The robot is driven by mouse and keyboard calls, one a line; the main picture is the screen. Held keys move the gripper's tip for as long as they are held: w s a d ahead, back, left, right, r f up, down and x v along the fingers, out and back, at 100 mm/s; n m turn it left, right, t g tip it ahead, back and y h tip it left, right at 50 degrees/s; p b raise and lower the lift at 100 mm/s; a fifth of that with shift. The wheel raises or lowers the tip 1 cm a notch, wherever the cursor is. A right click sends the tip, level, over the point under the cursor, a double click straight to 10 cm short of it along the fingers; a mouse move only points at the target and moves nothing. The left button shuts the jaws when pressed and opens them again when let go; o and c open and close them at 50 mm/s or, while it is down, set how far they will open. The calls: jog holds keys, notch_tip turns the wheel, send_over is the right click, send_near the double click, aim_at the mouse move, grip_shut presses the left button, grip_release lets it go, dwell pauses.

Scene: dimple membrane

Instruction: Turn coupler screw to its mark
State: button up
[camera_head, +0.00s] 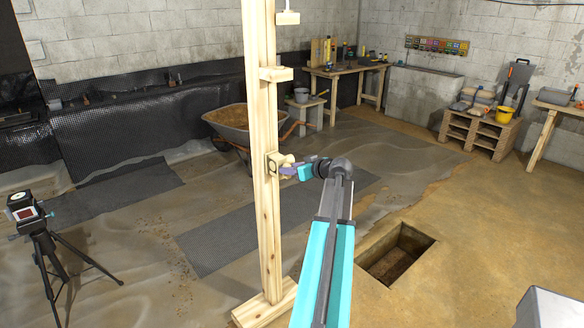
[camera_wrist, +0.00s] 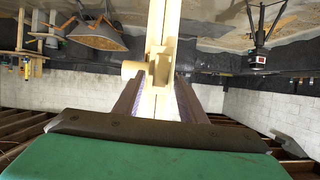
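A pale wooden post (camera_head: 266,220) stands upright on a wooden foot. A small dark bracket (camera_head: 271,166) with a pale rounded piece (camera_head: 284,160), likely the coupler screw, sits on it at mid height. My gripper (camera_head: 284,170) reaches this piece from the right. In the wrist view, my gripper (camera_wrist: 158,80) has its two dark fingers spread apart, with the pale post and a small block (camera_wrist: 161,68) between them. A pale round piece (camera_wrist: 132,69) shows by the left fingertip. I cannot tell whether the fingers touch anything. No mark can be made out.
A wheelbarrow (camera_head: 238,120) stands behind the post. A tripod with a device (camera_head: 38,225) stands at the left. A rectangular pit (camera_head: 397,254) opens in the floor at the right. Workbenches (camera_head: 345,70) and a pallet stack (camera_head: 478,130) line the back.

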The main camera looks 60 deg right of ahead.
jog(key=shift+w, duration=0.2)
jog(key=c, duration=0.9)
jog(key=shift+s+d, duration=0.15)
jog(key=shift+d, duration=0.2)
grip_shut()
jog(key=shift+a+f, duration=0.1)
jog(key=shift+a, duration=0.1)
